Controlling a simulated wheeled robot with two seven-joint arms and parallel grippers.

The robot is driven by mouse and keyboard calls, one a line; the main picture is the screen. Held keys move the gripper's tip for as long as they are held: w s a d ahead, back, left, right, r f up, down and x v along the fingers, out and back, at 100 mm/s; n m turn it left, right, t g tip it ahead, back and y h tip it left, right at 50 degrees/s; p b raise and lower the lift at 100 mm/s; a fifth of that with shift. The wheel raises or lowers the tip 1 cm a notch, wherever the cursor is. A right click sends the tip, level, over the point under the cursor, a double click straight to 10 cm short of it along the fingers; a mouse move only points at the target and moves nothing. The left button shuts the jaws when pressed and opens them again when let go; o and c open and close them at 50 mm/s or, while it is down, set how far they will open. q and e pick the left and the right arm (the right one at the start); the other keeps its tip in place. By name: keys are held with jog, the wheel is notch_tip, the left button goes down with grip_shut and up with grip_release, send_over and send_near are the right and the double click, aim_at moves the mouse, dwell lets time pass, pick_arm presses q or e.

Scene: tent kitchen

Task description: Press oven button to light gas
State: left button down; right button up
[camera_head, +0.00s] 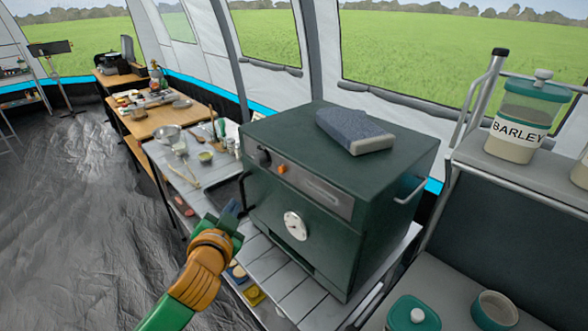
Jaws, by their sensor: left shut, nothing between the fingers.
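The dark green oven (385,205) stands on a slatted table in the middle of the view. Its front has a control strip (312,188) along the top, with an orange button (281,169) and a dark knob (263,156) at the strip's left end. A white dial (295,226) sits lower on the front. My left gripper (233,210) is shut and empty, in front of the oven's left side and lower in the picture than the button. In the picture it is apart from the button. My right gripper is not in view.
A blue-grey block (352,130) lies on the oven. A side handle (408,191) sticks out at its right. A rack at right holds a BARLEY jar (526,115) and teal-lidded containers. Tables with bowls (168,134) stand behind left. Dark floor (75,220) is free at left.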

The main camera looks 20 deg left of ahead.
aim_at(282, 169)
pick_arm(q)
jog(key=shift+t, duration=0.6)
jog(key=r, duration=0.2)
jog(key=d+r, duration=0.1)
jog(key=r, duration=0.1)
jog(key=shift+s+d+r, duration=0.15)
jog(key=shift+s, duration=0.05)
jog(key=w+d, duration=0.3)
jog(key=w, duration=0.5)
jog(key=shift+d, duration=0.2)
jog(key=shift+w, duration=0.1)
dwell(1.1)
jog(key=shift+w+d, duration=0.2)
jog(key=shift+w, duration=0.15)
